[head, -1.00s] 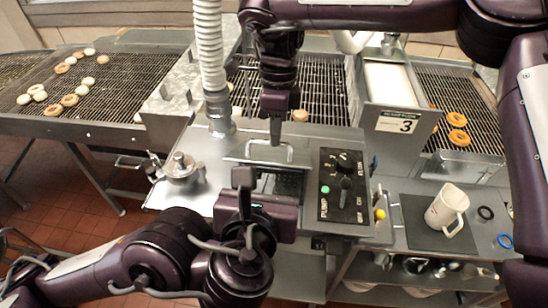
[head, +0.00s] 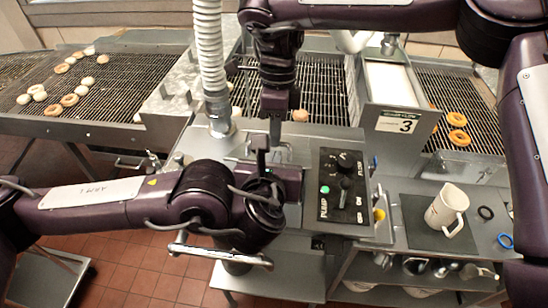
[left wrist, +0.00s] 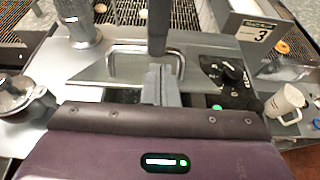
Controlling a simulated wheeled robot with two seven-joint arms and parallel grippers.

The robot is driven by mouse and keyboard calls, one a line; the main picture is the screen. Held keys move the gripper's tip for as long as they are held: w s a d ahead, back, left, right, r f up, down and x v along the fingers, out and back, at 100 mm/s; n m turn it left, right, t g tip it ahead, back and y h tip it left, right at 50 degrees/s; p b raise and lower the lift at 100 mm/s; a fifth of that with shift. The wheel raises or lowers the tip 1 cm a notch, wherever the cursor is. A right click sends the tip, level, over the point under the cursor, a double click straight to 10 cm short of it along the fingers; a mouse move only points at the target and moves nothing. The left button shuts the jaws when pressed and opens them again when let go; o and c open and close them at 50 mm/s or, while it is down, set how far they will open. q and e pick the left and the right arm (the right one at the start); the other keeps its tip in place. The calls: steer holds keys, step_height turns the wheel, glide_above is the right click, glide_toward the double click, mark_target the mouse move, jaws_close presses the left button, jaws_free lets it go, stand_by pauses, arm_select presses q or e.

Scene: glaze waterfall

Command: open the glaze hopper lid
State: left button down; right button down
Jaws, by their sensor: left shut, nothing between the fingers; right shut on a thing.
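The hopper lid (left wrist: 195,68) is a flat grey metal plate with an upright bar handle (left wrist: 112,64); in the head view my arms hide most of it. My right gripper (head: 275,135) comes down from above and is shut on the handle; it also shows in the left wrist view (left wrist: 157,45). A dark gap shows along the lid's near edge in the left wrist view; how far the lid is raised is unclear. My left gripper (head: 262,152) is shut and empty, just in front of the handle, its fingers (left wrist: 160,85) close below the right gripper.
A pump control panel (head: 342,187) with knobs and a green light is right of the lid. A ribbed hose (head: 212,60) stands behind left. A white pitcher (head: 446,209) is on the right side shelf. Doughnuts (head: 68,100) lie on the wire conveyor.

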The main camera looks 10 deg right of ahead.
arm_select(q)
steer(key=shift+f, duration=0.1)
arm_select(e)
steer(key=shift+w+d+f, duration=0.2)
steer(key=shift+d+f, duration=0.05)
steer(key=shift+f, duration=0.05)
arm_select(q)
steer(key=shift+w+d+r, duration=0.2)
steer(key=shift+w+r, duration=0.45)
steer(key=shift+w, duration=0.05)
arm_select(e)
steer(key=shift+s+a, duration=0.1)
